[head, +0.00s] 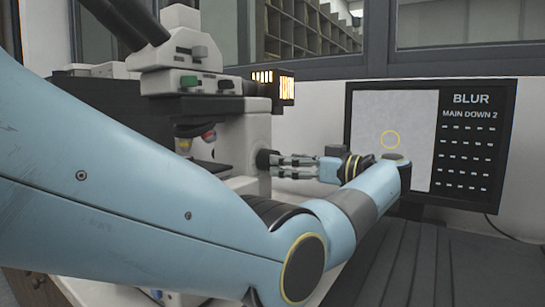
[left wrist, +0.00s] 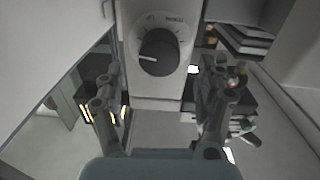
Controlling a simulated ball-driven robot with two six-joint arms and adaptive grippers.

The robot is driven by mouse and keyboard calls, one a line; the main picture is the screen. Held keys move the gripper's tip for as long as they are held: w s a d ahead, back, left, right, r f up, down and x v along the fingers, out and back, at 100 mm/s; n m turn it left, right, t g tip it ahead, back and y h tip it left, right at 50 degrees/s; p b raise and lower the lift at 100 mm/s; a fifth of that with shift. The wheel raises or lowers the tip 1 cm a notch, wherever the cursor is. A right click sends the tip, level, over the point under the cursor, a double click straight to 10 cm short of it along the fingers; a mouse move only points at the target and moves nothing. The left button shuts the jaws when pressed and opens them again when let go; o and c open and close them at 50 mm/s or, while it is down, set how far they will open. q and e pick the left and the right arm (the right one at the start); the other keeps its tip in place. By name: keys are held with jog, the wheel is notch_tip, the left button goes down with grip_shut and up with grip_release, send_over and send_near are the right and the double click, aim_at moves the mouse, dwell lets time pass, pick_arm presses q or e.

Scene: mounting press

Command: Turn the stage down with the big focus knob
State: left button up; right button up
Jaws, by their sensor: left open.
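The white microscope (head: 258,128) stands left of centre in the head view. Its big focus knob (head: 262,159) is a dark round knob low on its right side. In the left wrist view the focus knob (left wrist: 158,52) is black with a white pointer line, on a pale panel with a printed scale. My left gripper (head: 273,166) points at the knob from the right, its fingers close to it. In the left wrist view the left gripper (left wrist: 167,68) is open, one finger on each side of the knob with gaps. My right gripper is out of view.
A monitor (head: 432,142) at the right reads "BLUR" and "MAIN DOWN 2", with a yellow circle on a grey picture. A lit lamp housing (head: 275,88) sticks out behind the microscope. The dark ribbed bench surface (head: 420,265) at front right is clear.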

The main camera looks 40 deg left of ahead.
aim_at(263, 157)
pick_arm(q)
jog(key=a, duration=0.4)
jog(key=shift+s+a, duration=0.1)
jog(key=shift+s, duration=0.1)
jog(key=shift+a, duration=0.45)
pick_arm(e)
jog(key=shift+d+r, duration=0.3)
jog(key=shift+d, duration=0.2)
pick_arm(q)
jog(key=shift+c, duration=0.4)
jog(key=c, duration=1.1)
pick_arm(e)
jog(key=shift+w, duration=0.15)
